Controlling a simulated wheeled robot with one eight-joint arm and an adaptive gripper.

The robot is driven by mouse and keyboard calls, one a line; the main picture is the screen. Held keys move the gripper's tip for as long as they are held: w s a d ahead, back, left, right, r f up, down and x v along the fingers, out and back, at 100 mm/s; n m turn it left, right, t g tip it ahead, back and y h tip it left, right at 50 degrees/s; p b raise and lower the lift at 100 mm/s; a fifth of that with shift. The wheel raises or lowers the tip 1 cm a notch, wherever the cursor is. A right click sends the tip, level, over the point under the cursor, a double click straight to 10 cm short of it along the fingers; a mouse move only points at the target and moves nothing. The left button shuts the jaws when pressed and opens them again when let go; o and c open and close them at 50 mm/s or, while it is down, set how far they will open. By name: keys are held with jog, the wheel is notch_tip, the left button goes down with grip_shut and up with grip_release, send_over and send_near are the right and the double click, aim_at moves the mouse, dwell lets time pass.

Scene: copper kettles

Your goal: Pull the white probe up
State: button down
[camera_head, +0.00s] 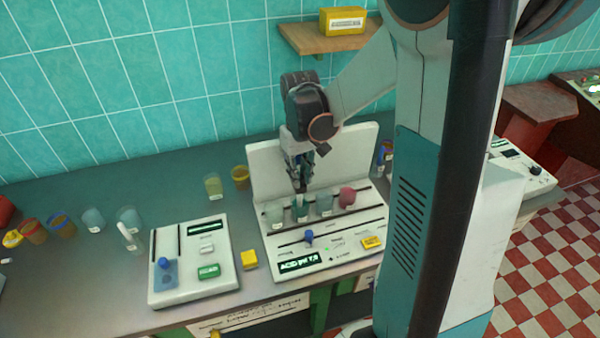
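My gripper (301,186) points straight down over the row of beakers on the white pH device (280,255). Its tips are just above or at a beaker with green liquid (300,211). The fingers are small and dark here, so I cannot tell whether they hold anything. I cannot make out a white probe at the gripper; it may be hidden by the fingers. A thin white stick (127,235) leans by a clear glass (130,217) at the left, and I cannot tell whether it is a probe.
Grey beakers (274,214) and a pink round vessel (347,196) flank the green beaker closely. The device's white back panel (270,165) rises behind. A second white device (195,272) and a yellow block (249,260) stand left. Several cups line the counter's left side.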

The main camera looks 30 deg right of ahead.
notch_tip(320, 180, up, 7)
jog(key=p, duration=0.4)
jog(key=shift+r, duration=0.2)
jog(key=shift+f, duration=0.1)
jog(key=c, duration=1.4)
grip_release()
jog(key=shift+c, duration=0.2)
notch_tip(320, 180, up, 12)
